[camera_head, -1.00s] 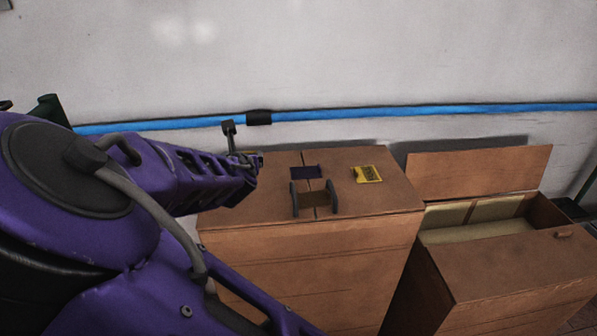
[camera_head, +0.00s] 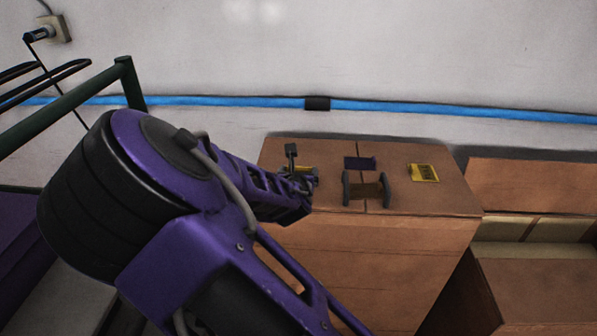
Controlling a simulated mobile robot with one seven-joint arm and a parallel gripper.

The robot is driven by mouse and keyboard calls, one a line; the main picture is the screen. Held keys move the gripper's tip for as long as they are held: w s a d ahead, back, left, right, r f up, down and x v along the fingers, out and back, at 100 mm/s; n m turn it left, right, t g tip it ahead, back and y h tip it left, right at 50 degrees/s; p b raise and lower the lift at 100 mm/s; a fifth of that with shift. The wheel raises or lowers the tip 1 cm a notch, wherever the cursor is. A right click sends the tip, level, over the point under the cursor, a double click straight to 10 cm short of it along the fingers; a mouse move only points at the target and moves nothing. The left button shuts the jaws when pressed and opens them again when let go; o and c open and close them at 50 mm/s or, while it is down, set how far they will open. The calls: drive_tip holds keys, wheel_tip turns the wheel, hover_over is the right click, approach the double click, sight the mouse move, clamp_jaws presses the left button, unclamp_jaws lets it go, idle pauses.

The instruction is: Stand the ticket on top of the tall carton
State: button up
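The tall carton (camera_head: 430,200) is a brown box with a flat top and a centre seam. A flat yellow card with dark print, possibly the ticket (camera_head: 424,173), lies on the right of its top. Another yellow piece (camera_head: 311,170) shows only partly behind my gripper at the left of the top; I cannot tell what it is. My gripper (camera_head: 298,178) is at the end of the purple arm, over or on the left part of the carton top. Its fingertips are small and blend into the arm, so whether it is open or holds anything is unclear.
On the carton top are a dark purple patch (camera_head: 360,163) and a brown block between two upright grey plates (camera_head: 366,191). A lower open carton (camera_head: 540,290) with a raised flap stands at right. A wall with a blue pipe (camera_head: 430,108) is behind; a green rail (camera_head: 70,108) is at left.

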drive_tip(key=shift+o, duration=0.7)
drive_tip(key=p+v, duration=0.2)
drive_tip(key=v, duration=1)
drive_tip(key=shift+p, duration=0.3)
